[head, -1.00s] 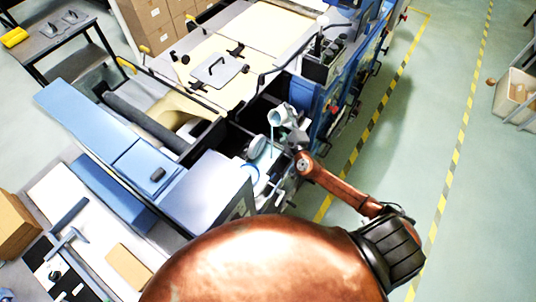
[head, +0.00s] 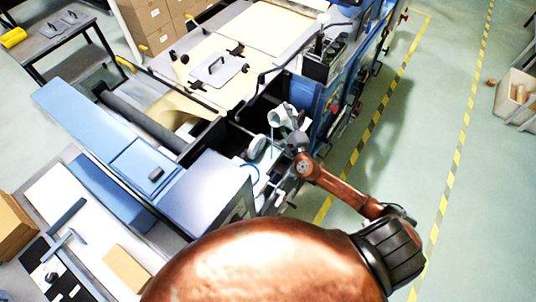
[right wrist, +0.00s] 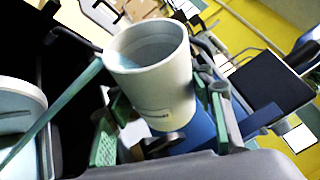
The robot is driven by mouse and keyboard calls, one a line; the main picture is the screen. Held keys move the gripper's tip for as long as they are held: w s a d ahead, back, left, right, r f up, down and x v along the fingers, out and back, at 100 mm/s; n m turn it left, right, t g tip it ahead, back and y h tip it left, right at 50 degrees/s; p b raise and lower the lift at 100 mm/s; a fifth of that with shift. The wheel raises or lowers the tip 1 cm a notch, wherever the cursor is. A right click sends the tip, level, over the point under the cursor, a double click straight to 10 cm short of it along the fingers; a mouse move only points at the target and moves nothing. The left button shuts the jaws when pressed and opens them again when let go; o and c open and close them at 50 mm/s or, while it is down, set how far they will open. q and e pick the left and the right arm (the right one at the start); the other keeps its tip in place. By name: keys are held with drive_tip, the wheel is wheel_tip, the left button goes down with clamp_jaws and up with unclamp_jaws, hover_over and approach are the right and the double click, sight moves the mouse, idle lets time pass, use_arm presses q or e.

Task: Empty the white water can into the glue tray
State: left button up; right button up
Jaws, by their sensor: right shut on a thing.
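The white water can (head: 277,117) is in my right gripper (head: 291,127), above the near right end of the blue machine. In the right wrist view the can (right wrist: 165,95) sits between the two green finger pads of the gripper (right wrist: 160,122), its open mouth towards the camera. Pale bluish water shows inside it. In the head view the can looks tilted, its mouth towards the left. I cannot make out the glue tray for certain; a dark recess (head: 237,136) lies left of the can. My left gripper is not in view.
A second white round container (head: 256,147) stands just below the can in the head view, and shows at the left edge of the right wrist view (right wrist: 18,112). Open floor (head: 400,150) lies to the right of the machine.

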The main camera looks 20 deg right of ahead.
drive_tip(key=shift+f+b, duration=0.1)
drive_tip(key=shift+b, duration=0.35)
drive_tip(key=shift+s+a+f+n+t+b, duration=0.1)
drive_tip(key=shift+a+f+n+t+b, duration=0.2)
drive_tip(key=shift+f+n+b, duration=0.35)
drive_tip(key=shift+s+a+f+n+t+b, duration=0.1)
drive_tip(key=shift+a+f+n+t+b, duration=0.1)
drive_tip(key=shift+a+f+n+b, duration=0.4)
drive_tip(key=shift+f+n+t+b, duration=0.4)
drive_tip(key=shift+f+n+b, duration=0.4)
drive_tip(key=shift+b, duration=0.9)
drive_tip(key=shift+s+a+f+n+y+b, duration=0.2)
drive_tip(key=shift+n+y+b, duration=0.2)
drive_tip(key=shift+n+b, duration=0.15)
